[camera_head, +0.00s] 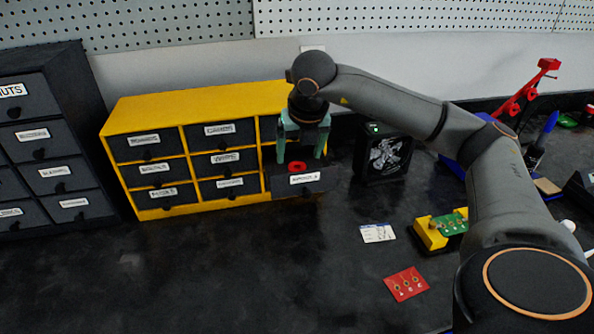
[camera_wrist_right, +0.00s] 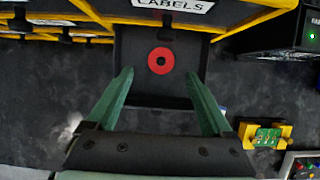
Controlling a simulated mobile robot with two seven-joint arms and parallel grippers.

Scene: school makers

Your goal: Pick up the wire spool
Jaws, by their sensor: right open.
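The wire spool is a red ring with a dark hole (camera_wrist_right: 161,52), lying in an open dark drawer. In the head view the red spool (camera_head: 297,166) shows just above the drawer's front edge. The open drawer (camera_head: 303,184) sticks out from the lower right of the yellow cabinet (camera_head: 143,104). My right gripper (camera_head: 302,153) points down over the drawer, and its green fingers are apart. In the right wrist view the open fingers (camera_wrist_right: 160,85) are apart on either side of the spool's line, with nothing between them. My left gripper is not in view.
A black box with a fan (camera_head: 384,155) stands right of the drawer. A white card (camera_head: 377,233), a red board (camera_head: 406,284) and a yellow holder with a green board (camera_head: 440,230) lie to the right. Dark drawers (camera_head: 45,150) stand at left. The front table is clear.

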